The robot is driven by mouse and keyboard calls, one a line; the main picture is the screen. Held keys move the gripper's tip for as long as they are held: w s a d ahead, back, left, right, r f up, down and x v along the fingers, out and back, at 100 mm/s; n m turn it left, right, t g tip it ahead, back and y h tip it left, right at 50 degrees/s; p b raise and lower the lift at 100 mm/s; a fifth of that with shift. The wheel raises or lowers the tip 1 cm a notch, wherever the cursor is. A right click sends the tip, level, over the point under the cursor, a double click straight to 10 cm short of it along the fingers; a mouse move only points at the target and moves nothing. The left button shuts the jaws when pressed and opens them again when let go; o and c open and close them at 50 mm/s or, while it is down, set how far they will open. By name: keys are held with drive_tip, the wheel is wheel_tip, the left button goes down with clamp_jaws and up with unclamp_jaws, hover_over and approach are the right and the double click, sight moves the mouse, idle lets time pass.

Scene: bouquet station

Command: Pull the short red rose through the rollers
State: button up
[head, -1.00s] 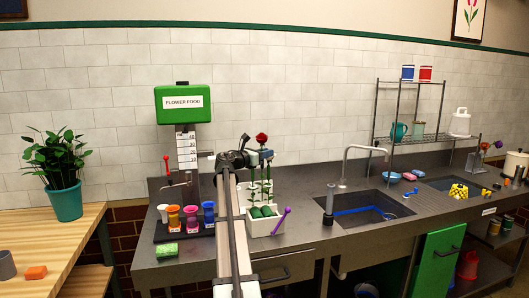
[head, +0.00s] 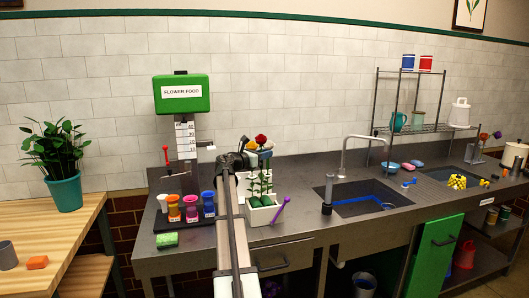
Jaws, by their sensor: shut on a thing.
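The red rose (head: 261,139) stands upright in the head view, bloom at the top. Its green leafy stem runs down towards the white box (head: 262,215) with green rollers (head: 262,202). A purple handle (head: 281,208) sticks out at the box's right side. My gripper (head: 264,154) is at the rose just below the bloom, above the rollers, and is shut on it. My own arm and wrist hide the gripper's left part and the box's left edge. Whether the stem is between the rollers is too small to tell.
Left of the box are a dark tray with colourful cups (head: 191,210), a green sponge (head: 166,240) and the green flower food dispenser (head: 181,94). To the right is a sink (head: 360,197) with a tall faucet (head: 345,152). The counter between box and sink is partly clear.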

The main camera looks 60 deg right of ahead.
drive_tip(key=shift+f, duration=6.3)
wheel_tip(320, 180, up, 15)
